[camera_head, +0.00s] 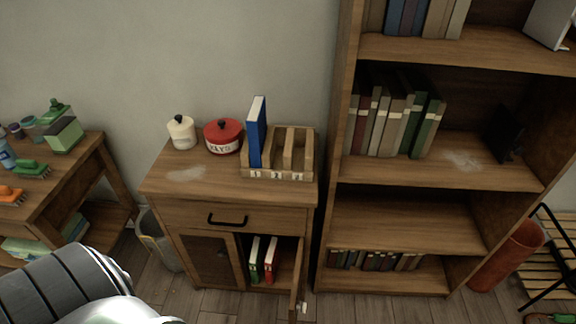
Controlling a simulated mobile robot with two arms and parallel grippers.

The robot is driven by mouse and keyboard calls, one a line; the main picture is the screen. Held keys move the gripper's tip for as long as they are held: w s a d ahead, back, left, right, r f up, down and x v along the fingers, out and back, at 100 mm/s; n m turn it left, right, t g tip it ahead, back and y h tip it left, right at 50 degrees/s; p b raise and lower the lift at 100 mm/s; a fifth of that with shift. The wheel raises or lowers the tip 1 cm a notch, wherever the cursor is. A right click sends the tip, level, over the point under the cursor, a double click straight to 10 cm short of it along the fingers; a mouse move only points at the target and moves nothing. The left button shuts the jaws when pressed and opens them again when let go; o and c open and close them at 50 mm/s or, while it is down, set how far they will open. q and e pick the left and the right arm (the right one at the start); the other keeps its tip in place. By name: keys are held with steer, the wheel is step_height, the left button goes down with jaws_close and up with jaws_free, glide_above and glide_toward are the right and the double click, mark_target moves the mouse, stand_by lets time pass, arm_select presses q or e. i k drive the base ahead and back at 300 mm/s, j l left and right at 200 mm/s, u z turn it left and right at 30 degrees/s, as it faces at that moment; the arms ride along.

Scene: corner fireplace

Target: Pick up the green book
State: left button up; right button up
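A green book (254,258) stands upright in the open lower compartment of the small wooden cabinet (166,188). A red book (270,259) stands close to its right. Both show pale page edges. A blue book (257,132) stands upright in the leftmost slot of a wooden rack (279,173) on the cabinet top, and the rack's other slots look empty. Part of my arm shows at the bottom left, away from the books. Neither gripper is in view.
The cabinet's right door (297,280) stands open toward me, beside the books. A drawer (250,218) above is shut. A white canister (182,132) and a red canister (223,136) stand on top. A tall bookshelf (440,178) is at right, a bin (157,238) at left.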

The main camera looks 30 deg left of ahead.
mark_target(257, 257)
steer(key=k+j+u, duration=0.15)
steer(key=k+u, duration=0.35)
steer(key=k+j+u, duration=0.3)
steer(key=u, duration=0.15)
